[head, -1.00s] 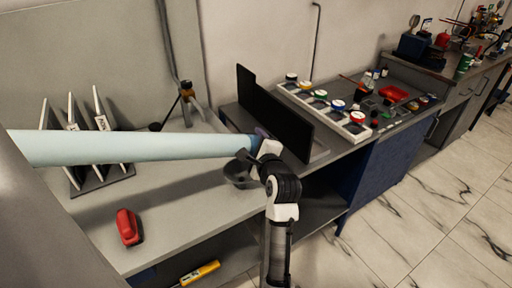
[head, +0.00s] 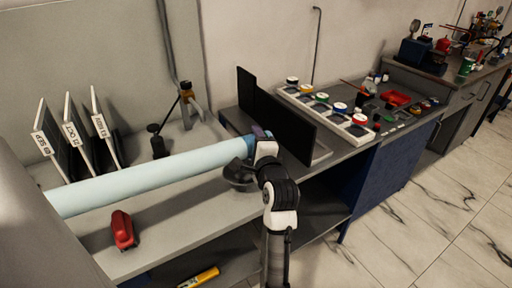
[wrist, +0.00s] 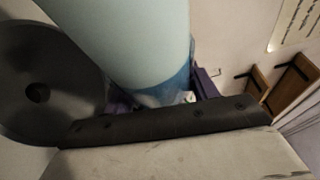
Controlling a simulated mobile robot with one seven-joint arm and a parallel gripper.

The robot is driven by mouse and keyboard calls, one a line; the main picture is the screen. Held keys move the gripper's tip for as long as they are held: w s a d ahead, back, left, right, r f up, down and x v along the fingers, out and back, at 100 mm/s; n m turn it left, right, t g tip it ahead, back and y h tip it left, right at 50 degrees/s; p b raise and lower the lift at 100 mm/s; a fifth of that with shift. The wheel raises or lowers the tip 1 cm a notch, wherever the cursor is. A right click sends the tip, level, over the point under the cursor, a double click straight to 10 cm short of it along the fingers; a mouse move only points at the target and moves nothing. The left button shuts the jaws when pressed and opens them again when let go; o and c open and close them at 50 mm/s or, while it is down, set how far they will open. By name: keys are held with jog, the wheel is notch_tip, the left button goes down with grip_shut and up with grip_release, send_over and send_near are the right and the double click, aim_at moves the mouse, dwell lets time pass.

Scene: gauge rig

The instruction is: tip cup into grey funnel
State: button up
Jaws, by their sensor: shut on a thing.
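The held thing, which I take as the cup (head: 160,176), shows as a long pale blue cylinder with a deeper blue end. It lies slanted across the head view, its blue end at my gripper (head: 258,137). In the wrist view the cup (wrist: 135,40) runs up out of the frame from between purple fingers, which are shut on it. Its mouth and contents cannot be made out. The grey funnel (head: 238,175) is a dark bowl just below and left of my gripper, partly hidden. In the wrist view the funnel (wrist: 30,70) is a round dark disc with a central hole, beside the cup.
A red block-like thing (head: 123,230) lies at the bench front. A rack of white labelled plates (head: 78,140) stands behind the cylinder at left. A black upright panel (head: 282,122) and a tray of coloured pots (head: 330,110) are to the right. A small stand (head: 187,105) is at the back.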

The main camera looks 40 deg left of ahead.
jog(key=shift+s+a+r+n+t+y+b, duration=0.1)
jog(key=shift+s+r+n+t+y+b, duration=0.2)
jog(key=shift+n+b, duration=0.45)
jog(key=shift+s+a+r+n+t+y+b, duration=0.1)
jog(key=shift+s+r+n+t+y+b, duration=0.1)
jog(key=shift+r+n+b, duration=0.4)
jog(key=shift+n, duration=0.45)
jog(key=shift+s, duration=0.1)
dwell(1.7)
